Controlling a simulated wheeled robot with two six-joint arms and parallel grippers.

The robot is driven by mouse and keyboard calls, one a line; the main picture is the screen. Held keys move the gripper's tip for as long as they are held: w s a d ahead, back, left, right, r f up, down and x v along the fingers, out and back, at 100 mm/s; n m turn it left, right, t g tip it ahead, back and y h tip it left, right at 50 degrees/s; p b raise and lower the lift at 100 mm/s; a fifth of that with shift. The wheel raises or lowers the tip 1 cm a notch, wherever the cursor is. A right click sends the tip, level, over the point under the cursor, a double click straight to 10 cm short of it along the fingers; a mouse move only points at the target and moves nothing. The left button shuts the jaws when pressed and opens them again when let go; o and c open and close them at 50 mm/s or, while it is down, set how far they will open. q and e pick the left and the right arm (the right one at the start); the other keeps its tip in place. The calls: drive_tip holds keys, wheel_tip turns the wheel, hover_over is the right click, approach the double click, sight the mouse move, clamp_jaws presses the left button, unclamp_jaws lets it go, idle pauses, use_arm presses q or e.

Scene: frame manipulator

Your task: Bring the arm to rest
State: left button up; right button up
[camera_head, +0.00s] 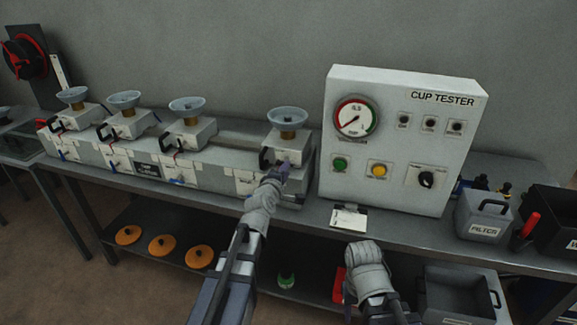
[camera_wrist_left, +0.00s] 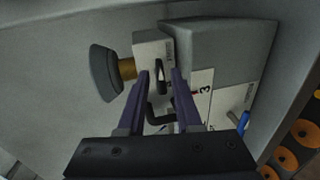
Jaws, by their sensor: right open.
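My left gripper (camera_head: 281,170) is at the front of the rightmost cup unit (camera_head: 287,143) on the long grey bench box. In the left wrist view, the two fingers of my left gripper (camera_wrist_left: 160,74) stand apart. A black handle (camera_wrist_left: 161,80) of the cup unit shows between them, with a gap; I cannot tell whether they touch it. The unit's grey cup (camera_wrist_left: 103,73) and brass stem (camera_wrist_left: 127,69) are to the left of the fingers. My right gripper (camera_head: 365,258) is low in front of the bench, right of the left arm; its fingertips are hidden.
The cup tester panel (camera_head: 402,140) stands right of the cup units, with a tag (camera_head: 348,218) before it. A filter bin (camera_head: 482,218) and black bin (camera_head: 553,217) stand at the right. Orange discs (camera_head: 162,245) lie on the lower shelf. Space in front of the bench's left part is clear.

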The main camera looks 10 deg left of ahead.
use_arm(q)
drive_tip(key=s, duration=0.2)
drive_tip(key=shift+s+r, duration=0.25)
drive_tip(key=shift+s, duration=0.1)
drive_tip(key=s+d+f+m+g+h+p, duration=0.1)
drive_tip(key=s+d+f+m+g+h, duration=0.2)
drive_tip(key=s+d+f+m+g, duration=0.8)
drive_tip(key=s+d+f+m+g+y, duration=0.2)
drive_tip(key=s+m, duration=0.3)
drive_tip(key=s, duration=0.3)
drive_tip(key=s+d+f+m+g+y, duration=0.2)
drive_tip(key=s+m, duration=0.3)
drive_tip(key=s, duration=0.4)
drive_tip(key=shift+s+f+g+y, duration=0.25)
drive_tip(key=shift+f+g+y, duration=0.25)
drive_tip(key=shift+f+g, duration=0.15)
